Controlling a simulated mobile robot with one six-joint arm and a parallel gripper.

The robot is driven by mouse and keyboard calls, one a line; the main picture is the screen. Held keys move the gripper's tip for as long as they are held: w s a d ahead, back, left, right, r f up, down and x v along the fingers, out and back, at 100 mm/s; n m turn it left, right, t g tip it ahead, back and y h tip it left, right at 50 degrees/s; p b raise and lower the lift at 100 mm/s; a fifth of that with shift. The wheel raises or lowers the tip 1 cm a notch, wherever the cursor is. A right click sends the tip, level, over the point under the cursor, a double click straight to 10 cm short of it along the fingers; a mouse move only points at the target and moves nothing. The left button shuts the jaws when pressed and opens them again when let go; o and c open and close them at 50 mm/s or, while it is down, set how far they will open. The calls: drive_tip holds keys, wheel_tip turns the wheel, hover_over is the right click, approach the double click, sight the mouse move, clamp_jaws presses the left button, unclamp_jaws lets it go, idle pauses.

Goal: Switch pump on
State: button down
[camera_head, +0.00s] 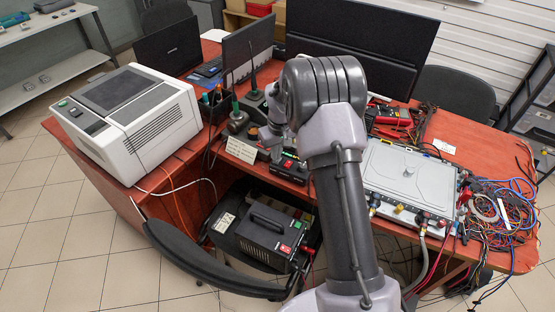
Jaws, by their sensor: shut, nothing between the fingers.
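My gripper (276,153) points down over the table's front edge, partly hidden by my own arm. It looks shut and empty. Just below and right of it is a small black box (288,168) with red and green controls on the tabletop; I cannot tell whether the gripper touches it. A larger black unit (262,228) with a carrying handle sits lower, in front of the table, and has a green switch and a red switch (285,249). Neither unit is clearly marked as the pump, and switch positions are too small to read.
A grey flat case (408,178) with hose fittings lies right of my arm. Tangled cables (500,205) cover the table's right end. A white printer-like machine (128,122) stands at left. A black chair (215,268) stands in front. A small label card (241,150) stands left of the gripper.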

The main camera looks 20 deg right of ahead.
drive_tip(key=shift+f+b, duration=0.4)
drive_tip(key=shift+f, duration=0.25)
drive_tip(key=shift+r, duration=0.1)
wheel_tip(320, 180, up, 7)
drive_tip(key=p, duration=0.5)
idle(0.3)
